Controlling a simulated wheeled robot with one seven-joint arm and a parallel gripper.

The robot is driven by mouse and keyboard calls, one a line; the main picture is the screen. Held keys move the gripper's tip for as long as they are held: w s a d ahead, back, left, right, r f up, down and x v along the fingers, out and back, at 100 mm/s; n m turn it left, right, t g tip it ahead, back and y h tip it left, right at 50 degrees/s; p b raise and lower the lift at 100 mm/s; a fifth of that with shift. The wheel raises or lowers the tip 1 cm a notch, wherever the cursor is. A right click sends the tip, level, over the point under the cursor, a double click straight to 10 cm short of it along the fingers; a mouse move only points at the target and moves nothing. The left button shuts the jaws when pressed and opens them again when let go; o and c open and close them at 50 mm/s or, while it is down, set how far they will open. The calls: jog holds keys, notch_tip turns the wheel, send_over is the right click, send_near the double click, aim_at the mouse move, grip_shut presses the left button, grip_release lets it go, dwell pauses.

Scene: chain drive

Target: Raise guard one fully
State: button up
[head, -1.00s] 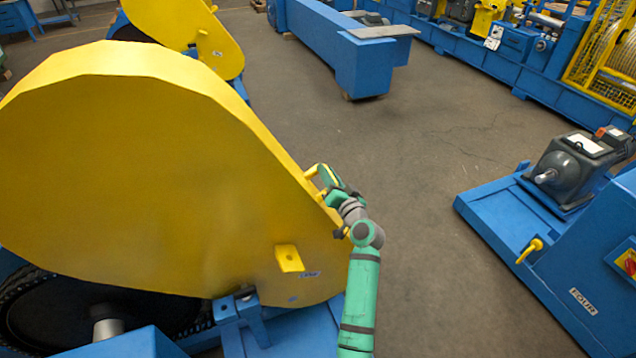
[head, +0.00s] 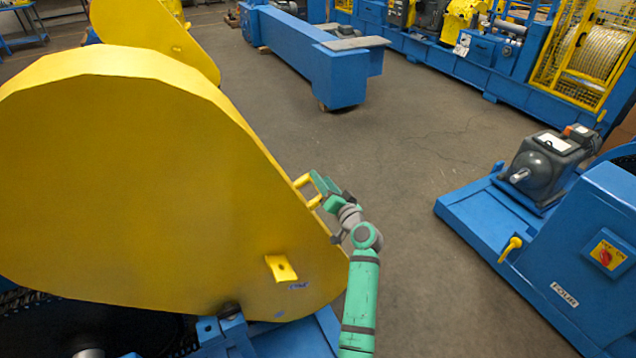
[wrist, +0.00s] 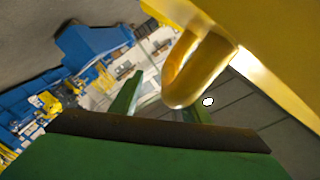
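Guard one, taken to be the large yellow rounded guard (head: 130,170), fills the left of the head view. Its small label is too blurred to read. A yellow loop handle (head: 308,190) sticks out from its right edge and shows large in the wrist view (wrist: 195,75). My gripper (head: 320,188) is at this handle, just right of it. In the wrist view its two green fingers (wrist: 160,105) are apart, and the handle overlaps the right finger. I cannot tell whether they touch. A yellow tab (head: 281,268) sits low on the guard's face.
A second yellow guard (head: 165,35) stands behind at upper left. A long blue beam (head: 300,50) lies beyond. A blue base with a grey motor (head: 545,160) and a box labelled FOUR (head: 565,295) stand at right. Grey floor (head: 420,200) between them is clear.

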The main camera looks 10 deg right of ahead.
jog(key=shift+a, duration=0.25)
jog(key=v, duration=1)
jog(key=shift+s+d, duration=0.15)
jog(key=shift+s, duration=0.15)
